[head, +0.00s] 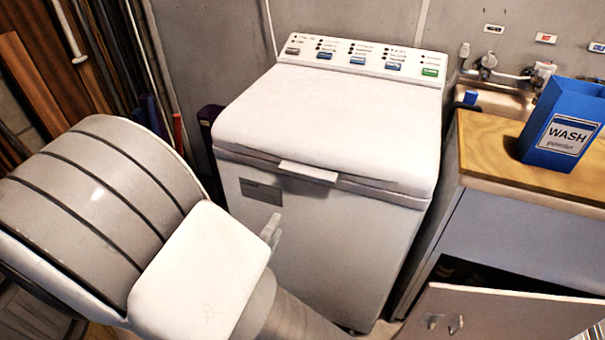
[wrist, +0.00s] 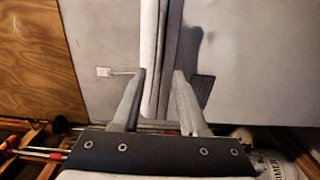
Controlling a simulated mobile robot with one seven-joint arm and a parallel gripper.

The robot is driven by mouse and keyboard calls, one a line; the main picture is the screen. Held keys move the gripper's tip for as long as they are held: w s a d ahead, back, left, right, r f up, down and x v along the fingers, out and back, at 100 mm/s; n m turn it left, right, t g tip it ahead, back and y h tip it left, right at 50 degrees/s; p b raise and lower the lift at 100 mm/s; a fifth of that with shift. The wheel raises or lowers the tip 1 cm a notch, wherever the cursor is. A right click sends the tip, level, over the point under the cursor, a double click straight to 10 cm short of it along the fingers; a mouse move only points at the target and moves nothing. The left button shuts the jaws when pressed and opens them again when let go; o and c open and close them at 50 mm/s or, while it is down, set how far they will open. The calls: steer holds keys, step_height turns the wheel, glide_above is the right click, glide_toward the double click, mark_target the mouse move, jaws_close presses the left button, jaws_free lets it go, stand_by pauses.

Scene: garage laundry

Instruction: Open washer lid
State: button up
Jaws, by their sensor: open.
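The white washer (head: 330,125) stands in the middle of the head view. Its lid (head: 330,115) lies flat and closed, with a pale handle tab (head: 308,172) at the front edge. My gripper (head: 271,228) is in front of the washer's front panel, below and left of the handle and apart from it; my arm hides most of it. In the wrist view, my gripper (wrist: 158,76) is open, its two fingers apart with nothing held. A pale upright strip and a dark gap show beyond the fingers; I cannot tell which part of the washer they are.
A wooden counter (head: 485,150) with a blue wash powder box (head: 560,125) stands right of the washer. A cabinet door (head: 500,315) hangs open below it. A sink tap (head: 488,65) is behind. Boards and poles (head: 100,60) lean at the left.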

mark_target(305, 176)
steer(key=b+x, duration=0.1)
steer(key=x, duration=1.5)
jaws_close()
stand_by(0.8)
